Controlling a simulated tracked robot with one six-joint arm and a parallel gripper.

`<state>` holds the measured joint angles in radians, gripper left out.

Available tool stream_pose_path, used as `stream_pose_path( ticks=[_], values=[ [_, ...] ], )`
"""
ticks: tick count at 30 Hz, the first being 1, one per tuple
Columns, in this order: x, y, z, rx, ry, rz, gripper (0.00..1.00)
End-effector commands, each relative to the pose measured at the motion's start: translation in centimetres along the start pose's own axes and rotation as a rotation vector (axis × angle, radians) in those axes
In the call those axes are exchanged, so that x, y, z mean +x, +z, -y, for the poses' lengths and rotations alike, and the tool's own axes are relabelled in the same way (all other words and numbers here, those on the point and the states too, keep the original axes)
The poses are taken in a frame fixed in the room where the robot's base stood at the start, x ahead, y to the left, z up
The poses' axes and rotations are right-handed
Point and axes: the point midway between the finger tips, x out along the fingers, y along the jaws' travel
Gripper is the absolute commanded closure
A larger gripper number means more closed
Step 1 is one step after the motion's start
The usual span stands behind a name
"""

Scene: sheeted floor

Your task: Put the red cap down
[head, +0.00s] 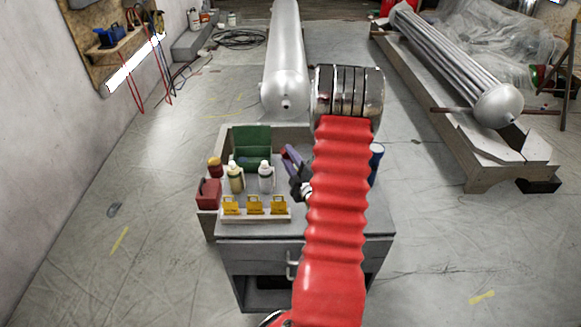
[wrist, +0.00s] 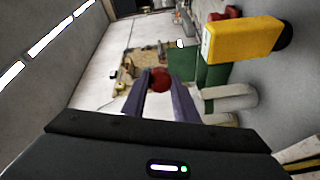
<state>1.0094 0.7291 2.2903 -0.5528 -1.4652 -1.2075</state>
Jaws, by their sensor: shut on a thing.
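The red cap (wrist: 159,79) is round and dark red. In the wrist view it sits between the tips of the two purple-grey fingers of my gripper (wrist: 158,88), which is shut on it. In the head view my gripper (head: 290,156) is over the grey cabinet (head: 330,226), right of two white-topped bottles. My red arm sleeve hides part of the gripper and the right side of the cabinet top. I cannot make out the cap in the head view.
On the cabinet stand a green bin (head: 252,142), a yellowish bottle (head: 236,179), a white bottle (head: 266,178), a red box (head: 208,193) and a rack of yellow tags (head: 255,214). A blue can (head: 376,160) shows right of my arm.

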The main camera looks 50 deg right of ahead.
Motion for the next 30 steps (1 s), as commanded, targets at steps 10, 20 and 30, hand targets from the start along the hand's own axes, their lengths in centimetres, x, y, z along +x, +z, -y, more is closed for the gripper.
stream_pose_path(
  ticks=[10,20,30],
  values=[
    [0.0,0.0,0.1,0.0,0.001,-0.001,1.0],
    [0.0,0.9,3.1,0.001,0.0,-0.001,1.0],
    [0.0,1.1,4.0,0.0,0.001,-0.002,1.0]
  ],
)
